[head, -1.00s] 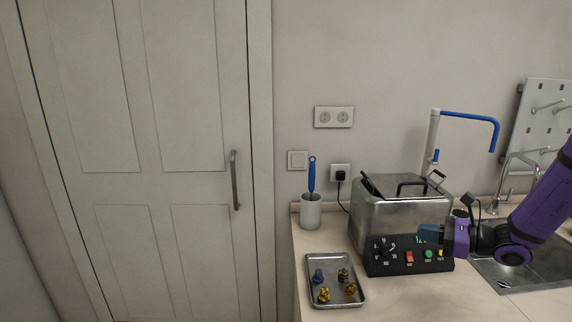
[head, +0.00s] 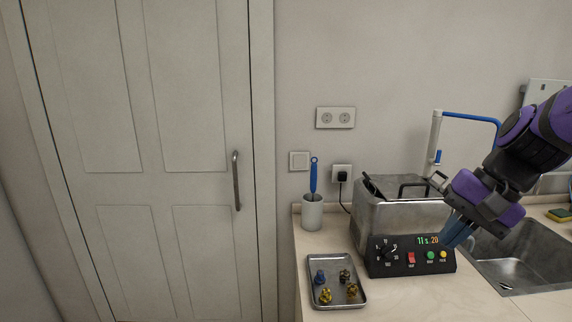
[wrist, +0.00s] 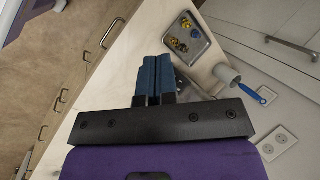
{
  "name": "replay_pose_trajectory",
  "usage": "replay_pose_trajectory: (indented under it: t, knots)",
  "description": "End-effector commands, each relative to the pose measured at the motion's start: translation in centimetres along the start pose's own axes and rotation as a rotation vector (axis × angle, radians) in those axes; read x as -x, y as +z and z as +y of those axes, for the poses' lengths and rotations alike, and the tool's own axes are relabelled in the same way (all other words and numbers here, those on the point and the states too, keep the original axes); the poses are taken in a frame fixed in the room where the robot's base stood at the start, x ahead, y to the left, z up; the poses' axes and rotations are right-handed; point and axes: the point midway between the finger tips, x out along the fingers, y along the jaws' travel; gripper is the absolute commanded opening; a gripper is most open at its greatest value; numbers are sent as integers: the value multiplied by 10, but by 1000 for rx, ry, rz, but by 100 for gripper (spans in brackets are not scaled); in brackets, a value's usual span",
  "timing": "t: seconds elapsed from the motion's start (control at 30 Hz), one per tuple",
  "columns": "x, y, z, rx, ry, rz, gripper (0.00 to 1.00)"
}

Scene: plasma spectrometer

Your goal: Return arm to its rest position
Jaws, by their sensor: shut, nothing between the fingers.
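My gripper (head: 459,230) hangs in front of the right end of the metal machine (head: 400,212), its blue fingers pointing down and to the left. The fingers look close together and hold nothing. The wrist view shows the blue fingers (wrist: 154,78) side by side over the counter. My purple and black arm comes in from the right of the head view and covers part of the sink and the faucet behind it. The machine's panel (head: 412,256) shows a lit display, a dial, a red switch and green and yellow buttons.
A metal tray (head: 337,299) with several small blue, yellow and brown fittings lies on the counter, left of the machine. A grey cup (head: 312,213) holds a blue-handled brush. A sink (head: 520,262) is at the right. A closed door (head: 150,160) fills the left.

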Motion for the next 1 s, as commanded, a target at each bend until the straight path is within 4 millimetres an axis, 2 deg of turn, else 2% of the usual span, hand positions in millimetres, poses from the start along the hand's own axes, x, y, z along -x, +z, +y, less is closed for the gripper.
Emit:
replay_pose_trajectory:
  t: [0.03,0.2,0.5,0.7,1.0]
  knots:
    - [8,10,2,63,30,42,0]
    - [32,34,16,255,139,175,0]
    - [72,64,40,536,287,402,0]
    - [83,71,48,611,328,469,0]
    - [85,71,49,620,333,477,0]
